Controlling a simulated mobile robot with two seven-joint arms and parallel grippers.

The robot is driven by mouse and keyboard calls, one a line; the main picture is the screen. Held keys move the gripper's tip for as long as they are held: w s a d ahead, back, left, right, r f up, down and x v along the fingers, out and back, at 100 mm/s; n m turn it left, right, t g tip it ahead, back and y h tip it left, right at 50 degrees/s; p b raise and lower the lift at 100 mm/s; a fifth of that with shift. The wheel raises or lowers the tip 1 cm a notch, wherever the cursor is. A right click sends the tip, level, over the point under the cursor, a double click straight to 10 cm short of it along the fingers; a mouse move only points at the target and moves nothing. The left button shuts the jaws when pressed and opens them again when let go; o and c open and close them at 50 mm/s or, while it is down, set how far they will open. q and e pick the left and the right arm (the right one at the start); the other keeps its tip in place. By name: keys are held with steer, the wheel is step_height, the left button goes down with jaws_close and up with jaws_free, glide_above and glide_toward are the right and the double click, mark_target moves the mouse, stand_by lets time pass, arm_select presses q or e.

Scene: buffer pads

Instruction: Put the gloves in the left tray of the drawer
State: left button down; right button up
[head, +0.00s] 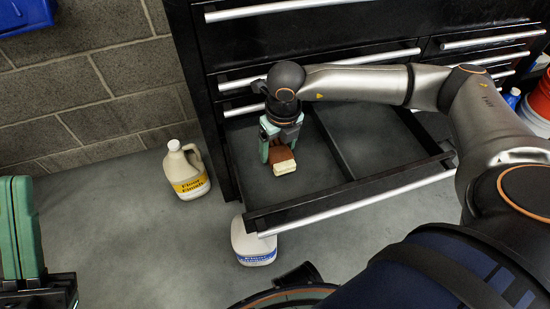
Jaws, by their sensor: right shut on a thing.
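The drawer (370,194) is pulled out of the dark cabinet, and a divider splits it into a left tray (258,198) and a right tray. My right gripper (281,152) reaches over the left tray, pointing down. It is shut on a brown and cream bundle, which I take to be the gloves (285,168). The bundle appears low in or just above the left tray; whether it touches the tray floor I cannot tell. My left gripper (38,245) is only partly in view at the lower left edge, away from the drawer, and its jaw opening is unclear.
A yellow-labelled floor finish jug (186,173) stands left of the cabinet. Another white jug (253,245) stands by the drawer's front left corner, partly hidden by it. A blue bin (25,14) is at top left. The right tray (375,140) looks empty under my arm.

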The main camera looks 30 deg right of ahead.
mark_target(276, 149)
steer(key=shift+w+a+f, duration=0.2)
steer(key=shift+w+f, duration=0.15)
steer(key=shift+f, duration=0.15)
step_height(276, 149, down, 3)
steer(key=shift+r+b, duration=0.15)
steer(key=shift+b, duration=0.9)
steer(key=shift+w+f, duration=0.1)
steer(key=shift+f, duration=0.1)
steer(key=shift+f, duration=0.2)
steer(key=o, duration=1.2)
steer(key=shift+o, duration=0.2)
steer(key=shift+r, duration=0.1)
